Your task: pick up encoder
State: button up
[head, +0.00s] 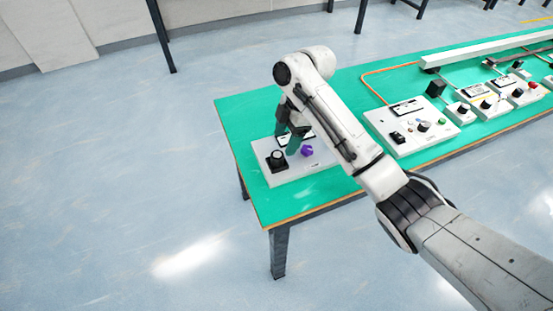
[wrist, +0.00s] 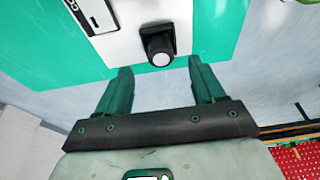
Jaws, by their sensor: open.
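The likely encoder is a black knob with a pale round cap on a square black base (head: 277,160). It stands on the white panel (head: 292,174) near the left end of the green table. In the wrist view the knob (wrist: 159,46) is at top centre. My gripper (head: 288,137) is over the panel's far side, close to the knob. Its green fingers (wrist: 160,66) are spread wide and empty. In the wrist view the knob lies just beyond the fingertips, centred between them. I cannot tell the height gap.
A purple knob (head: 306,151) is right of the encoder on the same panel. A dark-framed display (wrist: 94,14) sits behind it. A larger white panel (head: 405,145) and several small devices stand farther right. Bare green table (head: 245,112) lies at the left.

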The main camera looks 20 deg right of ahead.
aim_at(278, 154)
jog(key=shift+a+x, duration=0.15)
jog(key=shift+x, duration=1.45)
jog(key=shift+a+x, duration=0.1)
jog(key=shift+x, duration=1.55)
jog(key=shift+r, duration=0.1)
jog(key=c, duration=1.2)
